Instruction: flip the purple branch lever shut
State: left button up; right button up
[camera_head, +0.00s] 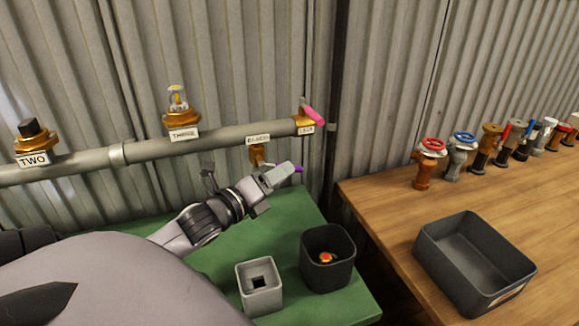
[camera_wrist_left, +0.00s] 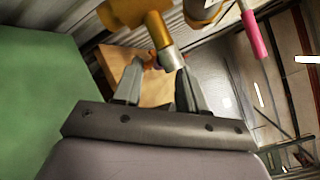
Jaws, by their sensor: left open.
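The purple branch lever (camera_head: 298,169) shows as a short tip just beyond my left gripper (camera_head: 280,176) in the head view. Its remaining length is hidden behind the gripper. The brass branch valve (camera_head: 257,155) hangs below the grey pipe, next to the label above it. In the left wrist view my left gripper (camera_wrist_left: 160,70) is open, with the brass branch (camera_wrist_left: 150,25) ahead of its fingers. I cannot make out the purple lever there, nor tell whether a finger touches it. My right gripper is not in view.
A pink lever (camera_head: 314,116) sits at the pipe's right end; it also shows in the wrist view (camera_wrist_left: 255,35). The grey pipe (camera_head: 80,163) runs along the wall. Two bins stand on the green bench (camera_head: 215,265). The wooden table (camera_head: 390,210) holds a tray and several valves.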

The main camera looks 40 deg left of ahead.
pick_arm(q)
jog(key=shift+w, duration=1.95)
grip_shut()
